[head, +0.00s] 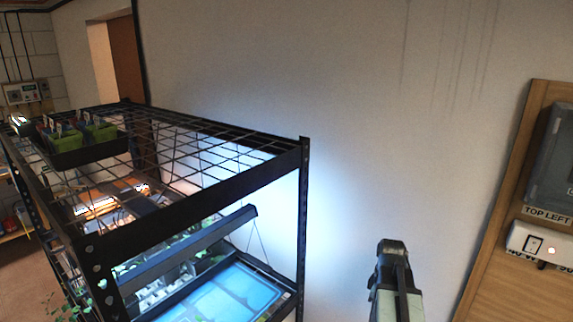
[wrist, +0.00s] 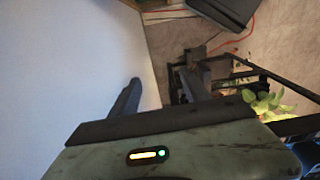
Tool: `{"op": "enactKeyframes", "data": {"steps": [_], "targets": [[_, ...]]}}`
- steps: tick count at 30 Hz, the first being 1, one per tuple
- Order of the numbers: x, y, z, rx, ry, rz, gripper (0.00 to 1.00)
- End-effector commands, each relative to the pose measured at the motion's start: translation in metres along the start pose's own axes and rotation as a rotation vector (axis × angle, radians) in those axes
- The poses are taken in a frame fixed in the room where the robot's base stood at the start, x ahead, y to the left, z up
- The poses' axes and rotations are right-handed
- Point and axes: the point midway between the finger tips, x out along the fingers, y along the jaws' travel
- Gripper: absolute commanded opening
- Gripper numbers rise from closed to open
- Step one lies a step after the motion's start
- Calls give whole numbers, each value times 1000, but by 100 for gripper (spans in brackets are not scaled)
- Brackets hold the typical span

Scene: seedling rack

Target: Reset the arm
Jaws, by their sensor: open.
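My gripper (wrist: 158,82) shows in the wrist view with its two dark fingers apart and nothing between them. Beyond the fingers are a pale wall on the left and the floor further down. My arm (head: 395,285) rises at the lower right of the head view, in front of the bare wall and to the right of the rack. I cannot make out the fingers in the head view.
A black wire rack (head: 200,195) stands at the left, with a dark tray (head: 85,155) of green pots on top and a lit blue tray (head: 225,295) below. A wooden board (head: 500,230) with a switch box is at the right. Leaves (wrist: 265,103) show near my gripper's right side.

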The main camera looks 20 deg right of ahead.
Motion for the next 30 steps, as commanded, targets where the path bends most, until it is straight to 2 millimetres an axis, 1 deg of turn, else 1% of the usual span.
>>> {"op": "enactKeyframes", "data": {"steps": [1,2,3,4,5,6,8,9,11,12,13,15,18,21,24,27,30], "targets": [[15,-25,-41,-55,1,-2,55],[19,-38,-62,-74,1,-3,55],[24,-57,-87,-93,2,-4,55],[27,-71,-104,-101,2,-5,55],[30,-85,-120,-105,2,-6,55],[34,-103,-138,-106,2,-7,55],[38,-130,-162,-94,2,-9,55],[42,-147,-176,-80,1,-10,55],[46,-174,-194,-45,0,-12,55],[49,-191,-204,-8,-1,-13,55],[52,-204,-210,30,-2,-14,55],[52,-221,-216,148,-6,-15,55],[49,-223,-210,341,-10,-16,55],[49,-223,-208,497,-14,-16,55],[49,-223,-208,603,-16,-16,55],[49,-223,-208,645,-17,-16,55],[49,-222,-208,648,-16,-16,55]]}}
